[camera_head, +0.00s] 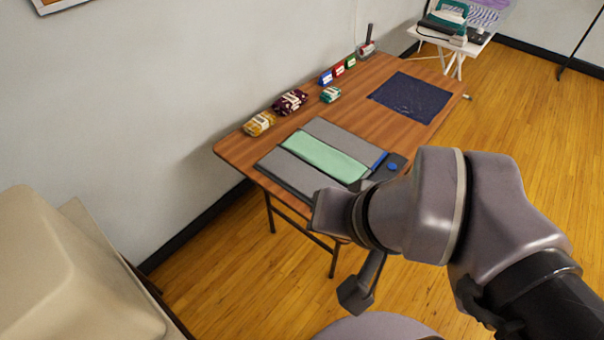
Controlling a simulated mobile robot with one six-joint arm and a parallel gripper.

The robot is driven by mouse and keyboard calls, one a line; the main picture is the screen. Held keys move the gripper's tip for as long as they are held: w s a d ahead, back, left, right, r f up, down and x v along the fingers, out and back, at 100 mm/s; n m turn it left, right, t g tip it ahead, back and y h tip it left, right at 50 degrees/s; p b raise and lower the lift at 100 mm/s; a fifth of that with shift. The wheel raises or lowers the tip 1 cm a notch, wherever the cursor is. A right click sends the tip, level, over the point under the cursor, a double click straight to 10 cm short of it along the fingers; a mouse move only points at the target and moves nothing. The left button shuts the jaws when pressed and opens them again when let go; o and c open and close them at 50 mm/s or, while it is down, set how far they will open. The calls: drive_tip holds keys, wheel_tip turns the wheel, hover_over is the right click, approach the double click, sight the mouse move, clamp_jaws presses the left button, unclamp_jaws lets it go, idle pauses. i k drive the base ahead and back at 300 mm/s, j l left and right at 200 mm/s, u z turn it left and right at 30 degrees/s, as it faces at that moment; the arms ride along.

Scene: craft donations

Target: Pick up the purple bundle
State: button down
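The bundle that best matches purple is a dark maroon-purple one (290,101) with a pale label band. It lies near the table's wall-side edge, between a mustard bundle (259,123) and a smaller teal bundle (331,94). My gripper (358,288) shows only in part, as a dark finger-like piece hanging below my wrist, in front of the table's near edge. It is well apart from the purple bundle. My wrist and arm hide the rest of it, so I cannot tell its opening.
The wooden table (364,100) holds a grey and green mat (325,155), a dark blue cloth (410,97) and several small boxes (338,69) along the wall. A white side table (450,40) stands behind. Bare wood lies between mat and cloth.

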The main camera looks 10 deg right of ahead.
sight(289, 102)
drive_tip(key=i+j+z, duration=0.3)
drive_tip(key=i+j, duration=0.2)
drive_tip(key=i+j+z, duration=0.35)
drive_tip(key=j, duration=0.3)
drive_tip(key=i+j+z, duration=0.15)
drive_tip(key=i+j, duration=0.15)
drive_tip(key=i+j+z, duration=0.15)
drive_tip(key=j, duration=0.25)
drive_tip(key=i+j+z, duration=0.2)
drive_tip(key=j, duration=0.2)
